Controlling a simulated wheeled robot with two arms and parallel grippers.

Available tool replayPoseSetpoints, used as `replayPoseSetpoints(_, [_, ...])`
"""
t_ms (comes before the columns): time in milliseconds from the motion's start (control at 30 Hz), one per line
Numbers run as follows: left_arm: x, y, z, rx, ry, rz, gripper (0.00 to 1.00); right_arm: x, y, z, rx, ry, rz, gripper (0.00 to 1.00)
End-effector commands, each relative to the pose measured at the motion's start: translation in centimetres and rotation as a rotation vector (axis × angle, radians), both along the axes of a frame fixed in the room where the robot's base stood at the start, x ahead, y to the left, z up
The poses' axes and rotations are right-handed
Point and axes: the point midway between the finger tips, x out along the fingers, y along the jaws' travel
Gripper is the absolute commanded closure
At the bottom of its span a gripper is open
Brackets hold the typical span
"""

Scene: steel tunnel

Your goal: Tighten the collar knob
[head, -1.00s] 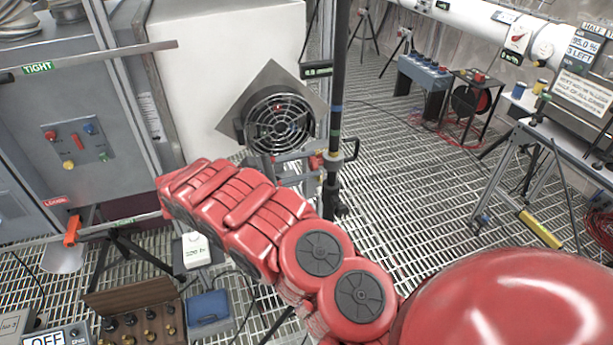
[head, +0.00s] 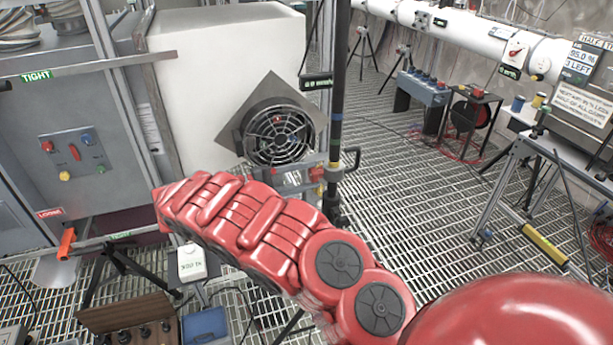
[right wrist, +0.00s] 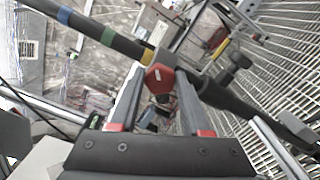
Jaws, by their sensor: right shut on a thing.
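The black pole (head: 338,120) stands upright in the middle of the head view, with blue and green bands. A collar with a yellow part (head: 331,173) sits low on it. The red collar knob (head: 316,174) is on the collar's left side, and shows in the right wrist view (right wrist: 158,77) between my two grey fingers. My right gripper (right wrist: 160,84) is shut on this knob. In the head view the gripper is partly hidden behind my red arm. My left gripper is in neither view.
A round black fan (head: 280,136) stands just left of the pole, before a white block (head: 225,75). A grey cabinet (head: 110,120) is at left. A white pipe (head: 470,35) and a bench (head: 560,150) are at right. Open grating (head: 410,240) lies right of the pole.

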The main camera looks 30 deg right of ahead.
Motion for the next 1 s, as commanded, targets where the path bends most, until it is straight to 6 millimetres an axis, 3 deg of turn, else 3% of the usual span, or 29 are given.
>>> replayPoseSetpoints(367, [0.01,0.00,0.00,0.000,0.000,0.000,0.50,0.05,0.05,0.04,-0.002,-0.004,0.003,1.00])
replayPoseSetpoints(400, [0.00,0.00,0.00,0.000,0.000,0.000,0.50,0.05,0.05,0.03,-0.002,-0.004,0.003,0.47])
replayPoseSetpoints(533, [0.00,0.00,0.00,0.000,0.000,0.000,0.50,0.04,0.04,0.02,-0.001,-0.003,0.002,0.24])
replayPoseSetpoints(1000, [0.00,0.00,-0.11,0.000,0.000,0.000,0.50,-0.02,0.48,-0.06,0.000,-0.003,0.001,0.22])
